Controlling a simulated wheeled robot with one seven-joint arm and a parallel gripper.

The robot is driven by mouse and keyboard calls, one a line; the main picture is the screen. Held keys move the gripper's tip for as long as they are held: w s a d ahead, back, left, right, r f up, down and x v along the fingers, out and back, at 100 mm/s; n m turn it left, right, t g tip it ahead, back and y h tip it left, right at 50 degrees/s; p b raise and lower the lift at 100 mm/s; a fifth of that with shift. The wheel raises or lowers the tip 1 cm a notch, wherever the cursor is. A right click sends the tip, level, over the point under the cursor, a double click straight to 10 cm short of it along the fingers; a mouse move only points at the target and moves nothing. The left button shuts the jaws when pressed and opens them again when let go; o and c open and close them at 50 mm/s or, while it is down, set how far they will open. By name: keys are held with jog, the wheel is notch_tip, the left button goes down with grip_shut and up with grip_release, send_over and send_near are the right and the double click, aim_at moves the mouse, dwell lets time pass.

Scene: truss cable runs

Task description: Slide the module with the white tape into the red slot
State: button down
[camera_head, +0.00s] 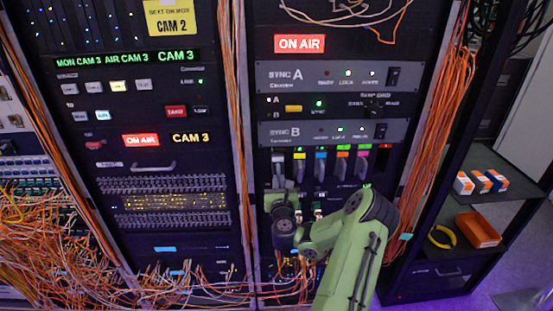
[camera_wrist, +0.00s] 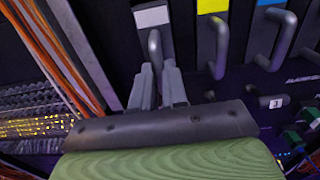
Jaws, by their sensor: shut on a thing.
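The module with the white tape (camera_wrist: 151,16) is at the left end of a row of handled modules in the wrist view. It also shows in the head view (camera_head: 278,157), below the SYNC B panel. My gripper (camera_wrist: 158,68) is shut on its grey looped handle, one finger on each side. In the head view my gripper (camera_head: 280,184) is low in front of the rack, partly hidden by my wrist. I cannot tell how far the module sits in its bay.
A yellow-taped module (camera_wrist: 213,6) and a blue-taped module (camera_wrist: 270,3) stand close to the right of it. Orange cables (camera_wrist: 62,50) hang on the left.

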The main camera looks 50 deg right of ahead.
jog(key=shift+b+v, duration=1.05)
jog(key=shift+b, duration=0.25)
jog(key=shift+b+v, duration=1.2)
jog(key=shift+s, duration=0.1)
jog(key=b+v, duration=0.4)
jog(key=shift+s+a, duration=0.1)
jog(key=shift+a, duration=0.05)
